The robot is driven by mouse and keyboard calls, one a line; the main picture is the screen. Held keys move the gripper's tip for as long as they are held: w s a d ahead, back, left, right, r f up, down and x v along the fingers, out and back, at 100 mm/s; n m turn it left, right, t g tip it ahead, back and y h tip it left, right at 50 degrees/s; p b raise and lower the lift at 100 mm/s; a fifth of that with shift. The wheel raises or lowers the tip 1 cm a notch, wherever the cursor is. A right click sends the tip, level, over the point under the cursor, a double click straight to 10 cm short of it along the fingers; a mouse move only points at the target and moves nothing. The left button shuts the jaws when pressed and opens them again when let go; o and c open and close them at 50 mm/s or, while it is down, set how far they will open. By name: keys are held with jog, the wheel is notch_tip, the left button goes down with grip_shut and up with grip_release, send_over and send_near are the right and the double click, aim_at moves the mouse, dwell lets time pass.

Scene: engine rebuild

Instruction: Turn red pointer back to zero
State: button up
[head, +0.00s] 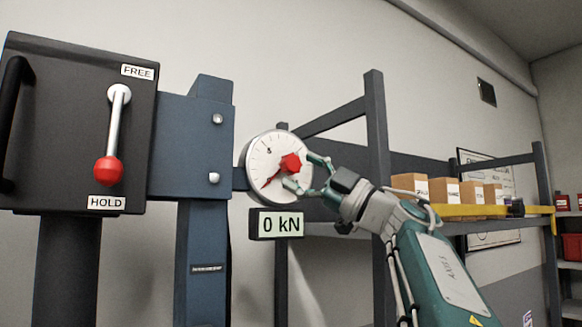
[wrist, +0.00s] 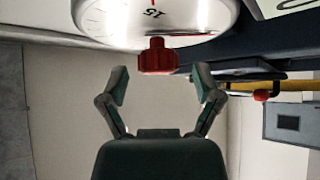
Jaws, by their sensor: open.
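A round white dial gauge (head: 258,158) is mounted beside the blue frame. Its red knob (head: 290,163) sits at the centre, and a thin red pointer (head: 268,184) reaches from it to the lower left of the face. My gripper (head: 299,170) is at the dial's right side, its fingers open around the knob area. In the wrist view the red knob (wrist: 158,57) stands centred just beyond the spread fingertips (wrist: 160,82), with no contact visible. The dial face (wrist: 110,18) is cut off at the top there.
A display (head: 277,224) below the dial reads 0 kN. On the dark box at left, a red-ended lever (head: 108,170) hangs down toward the HOLD label. A shelf with several cardboard boxes (head: 410,184) and a yellow level (head: 475,211) stands behind my arm.

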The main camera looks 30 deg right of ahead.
aim_at(297, 170)
jog(key=v, duration=0.5)
jog(key=shift+w, duration=0.1)
dwell(0.3)
